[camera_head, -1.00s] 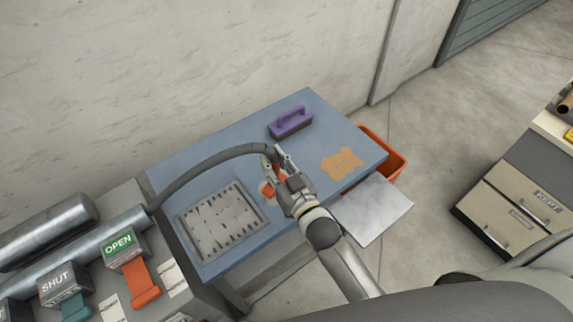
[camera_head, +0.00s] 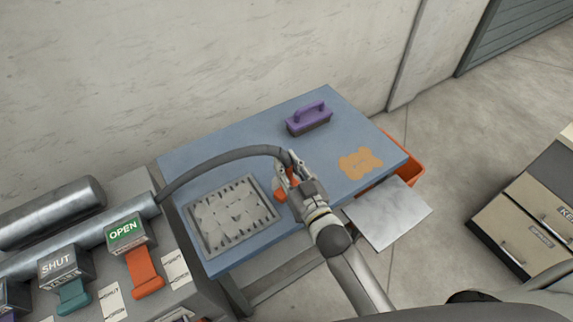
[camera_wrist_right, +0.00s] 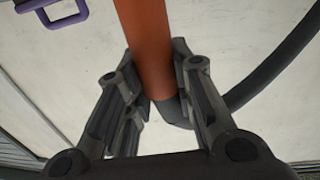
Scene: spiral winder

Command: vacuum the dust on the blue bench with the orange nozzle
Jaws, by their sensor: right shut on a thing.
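The blue bench (camera_head: 240,140) stands against the wall. My right gripper (camera_head: 288,172) is shut on the orange nozzle (camera_head: 284,190), low over the bench just right of the grate. The nozzle also shows between the fingers in the wrist view (camera_wrist_right: 143,45). A dark hose (camera_head: 215,160) runs from it to the left. Pale grey, dust-like patches (camera_head: 235,212) cover the middle of the slotted grate (camera_head: 190,213). A tan blotch (camera_head: 360,163) lies on the bench's right part; I cannot tell if it is dust. The nozzle's mouth is hidden. My left gripper is not in view.
A purple-handled brush (camera_head: 310,119) stands at the bench's back. An orange bin (camera_head: 401,175) and a grey sheet (camera_head: 388,212) are at its right end. OPEN (camera_head: 125,233) and SHUT (camera_head: 58,265) levers are at lower left. Drawers (camera_head: 525,215) stand at right.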

